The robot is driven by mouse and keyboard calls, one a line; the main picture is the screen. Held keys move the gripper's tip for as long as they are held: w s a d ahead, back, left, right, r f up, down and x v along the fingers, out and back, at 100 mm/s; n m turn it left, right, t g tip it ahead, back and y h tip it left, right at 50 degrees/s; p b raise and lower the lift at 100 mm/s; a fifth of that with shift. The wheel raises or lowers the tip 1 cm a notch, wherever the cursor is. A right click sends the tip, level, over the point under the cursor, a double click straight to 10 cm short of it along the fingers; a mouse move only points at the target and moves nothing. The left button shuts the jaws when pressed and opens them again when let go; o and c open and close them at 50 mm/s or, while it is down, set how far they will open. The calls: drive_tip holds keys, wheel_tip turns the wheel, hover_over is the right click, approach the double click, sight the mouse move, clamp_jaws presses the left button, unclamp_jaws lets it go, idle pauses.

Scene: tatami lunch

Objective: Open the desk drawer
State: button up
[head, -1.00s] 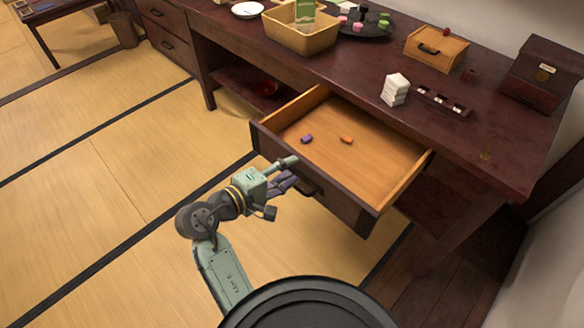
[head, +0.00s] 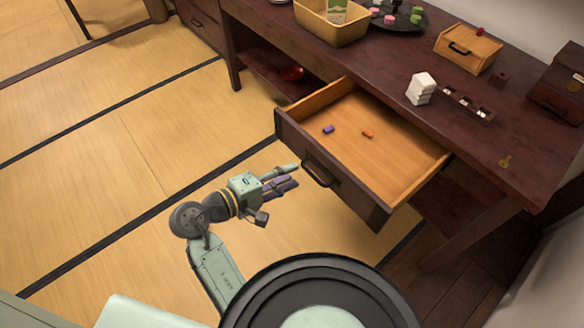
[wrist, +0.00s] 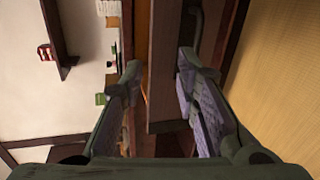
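The desk drawer (head: 400,160) is pulled well out of the dark red desk (head: 480,140). Its orange-brown inside shows a small purple piece (head: 328,129) and a small orange piece (head: 367,134). The drawer's dark handle (head: 318,172) is on its front panel. My gripper (head: 292,178) is just left of the handle, apart from it and empty. In the wrist view my gripper (wrist: 158,80) has its two fingers spread, with the drawer front (wrist: 163,70) seen between and beyond them. The handle (wrist: 194,32) shows near the right finger.
A basket (head: 335,30), a small wooden box (head: 468,48), a white stack (head: 421,88) and a dark plate (head: 395,18) stand on the desktop. The tatami floor (head: 130,130) to the left is clear.

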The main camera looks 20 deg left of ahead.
drive_tip(key=shift+p+v, duration=0.7)
drive_tip(key=shift+v, duration=0.7)
drive_tip(key=shift+s+d+p, duration=0.1)
drive_tip(key=shift+p, duration=0.4)
drive_tip(key=shift+f, duration=0.1)
